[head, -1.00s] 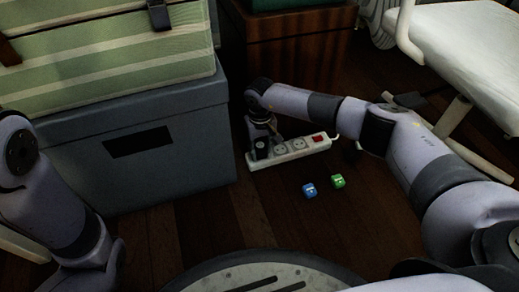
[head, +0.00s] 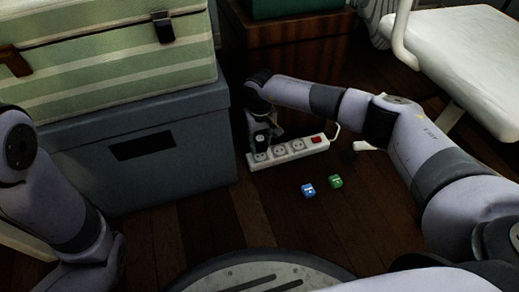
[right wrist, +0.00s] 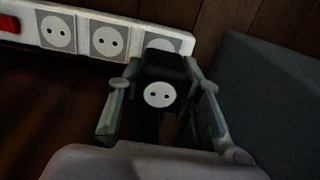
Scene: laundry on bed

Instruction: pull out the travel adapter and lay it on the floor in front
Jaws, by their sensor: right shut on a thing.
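The travel adapter (right wrist: 160,94) is a black block with a round white socket face. My right gripper (head: 262,130) is shut on it, one finger on each side in the right wrist view. The white power strip (head: 311,146) lies on the floor beside the grey box, with a red switch at its right end. The adapter is above the strip's left end, and the socket under it now partly shows. It looks lifted off the strip; its pins are hidden. My left arm is at the left edge of the head view, its gripper out of view.
A grey storage box (head: 190,160) carries a striped green case (head: 100,60). A wooden cabinet (head: 285,55) stands behind, a white chair (head: 450,50) at right. Floor left of the dice is clear.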

